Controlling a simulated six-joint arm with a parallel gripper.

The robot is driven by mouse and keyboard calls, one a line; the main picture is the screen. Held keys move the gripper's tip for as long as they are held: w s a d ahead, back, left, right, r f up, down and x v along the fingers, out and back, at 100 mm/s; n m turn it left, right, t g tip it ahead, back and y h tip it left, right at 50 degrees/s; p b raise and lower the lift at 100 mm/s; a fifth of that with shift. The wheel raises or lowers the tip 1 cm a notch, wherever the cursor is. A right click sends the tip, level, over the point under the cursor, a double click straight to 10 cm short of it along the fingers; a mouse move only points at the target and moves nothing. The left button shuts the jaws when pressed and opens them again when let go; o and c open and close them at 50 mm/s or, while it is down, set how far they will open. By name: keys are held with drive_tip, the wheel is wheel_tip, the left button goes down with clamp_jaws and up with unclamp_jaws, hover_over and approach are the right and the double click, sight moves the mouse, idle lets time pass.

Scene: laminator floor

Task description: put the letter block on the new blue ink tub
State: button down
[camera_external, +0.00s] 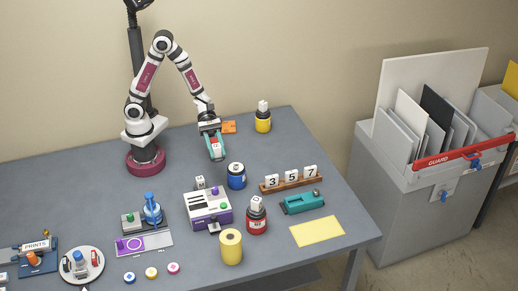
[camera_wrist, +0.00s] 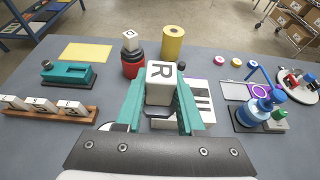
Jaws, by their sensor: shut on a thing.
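My gripper (camera_external: 216,151) hangs over the rear of the table with its teal fingers shut on a white letter block. In the wrist view the block (camera_wrist: 160,82) shows a black R between the fingers (camera_wrist: 160,105). Another blue container (camera_external: 152,210) stands on a holder at the left.
A red tub (camera_external: 256,218) and a yellow tub (camera_external: 263,121) each carry a white block. A purple-and-white machine (camera_external: 208,209) stands in front of the blue tub. A wooden rack (camera_external: 291,182) with number blocks and a teal device (camera_external: 302,203) stand to the right.

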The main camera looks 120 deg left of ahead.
hover_over(236, 167)
drive_tip(key=f, duration=0.5)
drive_tip(key=shift+d, duration=0.2)
wheel_tip(236, 167, down, 4)
drive_tip(key=shift+a, duration=0.1)
drive_tip(key=shift+f, duration=0.1)
drive_tip(key=c, duration=0.5)
unclamp_jaws()
